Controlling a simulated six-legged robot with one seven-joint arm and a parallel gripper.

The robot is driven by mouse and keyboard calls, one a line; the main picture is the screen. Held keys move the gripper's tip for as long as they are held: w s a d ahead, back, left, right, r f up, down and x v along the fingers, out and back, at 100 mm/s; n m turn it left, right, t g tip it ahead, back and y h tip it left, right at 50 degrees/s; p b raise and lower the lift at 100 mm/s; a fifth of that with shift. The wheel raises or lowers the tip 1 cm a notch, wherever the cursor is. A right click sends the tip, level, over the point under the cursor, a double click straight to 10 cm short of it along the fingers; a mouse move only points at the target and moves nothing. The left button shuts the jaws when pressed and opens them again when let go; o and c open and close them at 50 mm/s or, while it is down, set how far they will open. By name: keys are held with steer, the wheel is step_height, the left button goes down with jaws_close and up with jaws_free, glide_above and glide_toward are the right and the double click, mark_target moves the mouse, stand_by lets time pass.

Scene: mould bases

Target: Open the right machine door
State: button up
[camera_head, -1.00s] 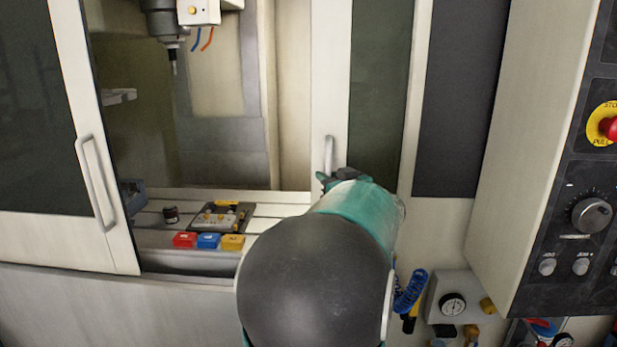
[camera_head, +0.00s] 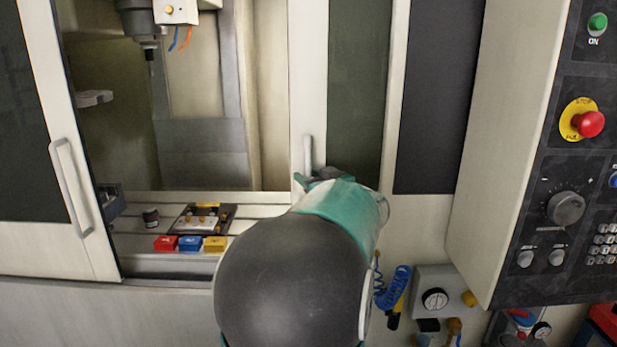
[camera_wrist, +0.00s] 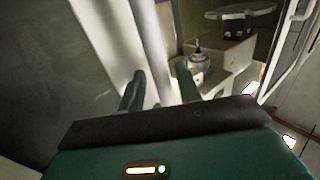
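The right machine door (camera_head: 357,90) has a pale frame and a dark window. Its upright pale handle (camera_head: 308,155) is near its left edge. My gripper (camera_head: 318,178) is at the lower part of this handle, its fingers mostly hidden by my arm in the head view. In the wrist view, my gripper (camera_wrist: 160,88) has its two green fingers apart, one on each side of the handle (camera_wrist: 153,45). The fingers look open around it; contact cannot be made out. The machine interior shows to the left of the right door.
The left machine door (camera_head: 90,245) stands at the left, with an open gap between the doors. Red, blue and yellow blocks (camera_head: 190,243) sit in front of a dark plate. A control panel (camera_head: 545,240) juts out at right.

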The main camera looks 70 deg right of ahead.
steer(key=v, duration=1.3)
steer(key=shift+s, duration=0.1)
